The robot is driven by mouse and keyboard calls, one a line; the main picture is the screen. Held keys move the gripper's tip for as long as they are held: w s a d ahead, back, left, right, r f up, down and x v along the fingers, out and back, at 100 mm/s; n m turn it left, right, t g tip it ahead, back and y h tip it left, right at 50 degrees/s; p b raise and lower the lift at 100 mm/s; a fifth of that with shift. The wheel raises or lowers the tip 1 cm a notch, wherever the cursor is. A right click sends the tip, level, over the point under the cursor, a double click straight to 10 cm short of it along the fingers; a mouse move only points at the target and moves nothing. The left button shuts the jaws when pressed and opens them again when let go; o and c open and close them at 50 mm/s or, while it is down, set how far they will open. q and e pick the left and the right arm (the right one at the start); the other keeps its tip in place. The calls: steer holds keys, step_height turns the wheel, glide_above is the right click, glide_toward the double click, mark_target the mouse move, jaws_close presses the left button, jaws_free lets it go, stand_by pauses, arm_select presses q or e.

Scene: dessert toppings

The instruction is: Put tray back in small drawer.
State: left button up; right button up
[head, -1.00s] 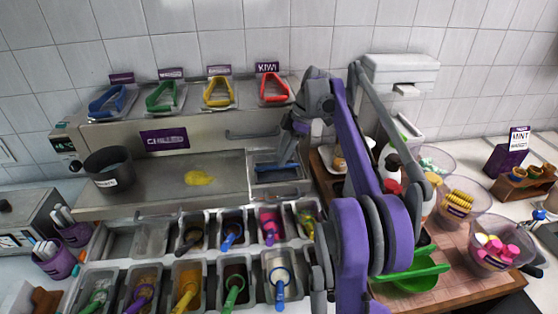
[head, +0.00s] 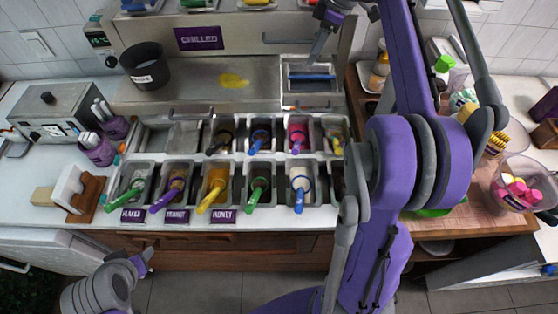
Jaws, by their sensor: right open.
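The small drawer (head: 287,99) is pulled out of the chilled cabinet's front, right of the large open drawer. A grey tray-like shape with a blue bar (head: 310,77) across it lies inside the drawer; I cannot tell tray from drawer lining clearly. My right gripper (head: 316,52) is open, just above the back edge of the small drawer and apart from the blue bar. Its fingertips are small and partly merge with the cabinet. My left gripper (head: 143,262) is low at the left, in front of the counter, far from the drawer; its jaws are unclear.
Topping bins with coloured-handled utensils (head: 216,183) fill the counter in front. My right arm hides part of the wooden board (head: 505,215) on the right.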

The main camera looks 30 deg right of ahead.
steer(key=s+a+f+m+t+h, duration=0.1)
steer(key=s+a+f+m, duration=0.15)
steer(key=a, duration=0.35)
steer(key=s+a+f+m+h, duration=0.1)
steer(key=s+a+f+m, duration=0.1)
steer(key=s+a+f, duration=0.3)
steer(key=s+a+f+m+t, duration=0.3)
steer(key=s+a+f+m, duration=0.2)
steer(key=s+a+f, duration=0.5)
step_height(320, 180, down, 3)
steer(key=shift+s+a+r+h, duration=0.1)
steer(key=shift+s+a+h, duration=0.25)
steer(key=shift+s, duration=0.5)
steer(key=shift+d, duration=0.1)
